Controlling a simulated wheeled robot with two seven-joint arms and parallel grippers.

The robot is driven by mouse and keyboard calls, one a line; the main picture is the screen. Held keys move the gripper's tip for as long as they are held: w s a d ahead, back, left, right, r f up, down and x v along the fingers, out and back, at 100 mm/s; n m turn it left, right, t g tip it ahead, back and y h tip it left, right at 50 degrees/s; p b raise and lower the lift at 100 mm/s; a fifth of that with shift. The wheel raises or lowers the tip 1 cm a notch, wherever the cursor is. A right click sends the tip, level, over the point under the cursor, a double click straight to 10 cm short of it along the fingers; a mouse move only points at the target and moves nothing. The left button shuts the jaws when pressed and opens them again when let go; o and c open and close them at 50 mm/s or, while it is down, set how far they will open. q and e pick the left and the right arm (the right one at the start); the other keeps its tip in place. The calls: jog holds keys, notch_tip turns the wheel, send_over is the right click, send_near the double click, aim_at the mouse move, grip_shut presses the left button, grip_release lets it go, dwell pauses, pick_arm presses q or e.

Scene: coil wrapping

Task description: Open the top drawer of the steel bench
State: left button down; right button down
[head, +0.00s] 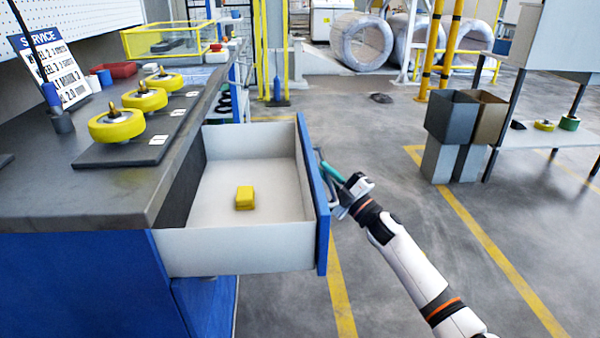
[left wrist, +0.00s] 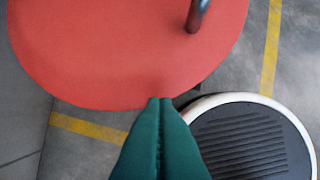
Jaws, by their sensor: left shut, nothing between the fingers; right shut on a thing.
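The top drawer (head: 313,200) of the steel bench (head: 90,185) stands well pulled out, with a white inside and a blue front panel. A small yellow block (head: 245,198) lies on its floor. My right gripper (head: 326,170) reaches in from the right and is shut on the drawer handle (head: 319,160) on the outer face of the front; its fingers partly hide the handle. My left gripper (left wrist: 160,101) shows only in the left wrist view, with green fingers shut together and empty, away from the drawer.
Yellow wheels (head: 117,125) stand on a dark board on the bench top. The left wrist view shows a red rounded surface (left wrist: 110,50) and a black ribbed disc (left wrist: 240,145).

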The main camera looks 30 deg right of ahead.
jog(key=shift+s+d+f, duration=0.1)
jog(key=shift+s+d, duration=0.3)
jog(key=shift+d, duration=0.5)
jog(key=shift+s+d+r, duration=0.1)
jog(key=shift+s+d, duration=0.25)
jog(key=shift+d, duration=0.55)
jog(key=shift+s+d+f, duration=0.1)
jog(key=shift+s+d, duration=0.3)
jog(key=shift+d, duration=0.5)
jog(key=c, duration=1.8)
grip_release()
jog(key=shift+o, duration=0.2)
jog(key=p+v, duration=0.1)
jog(key=v, duration=1.1)
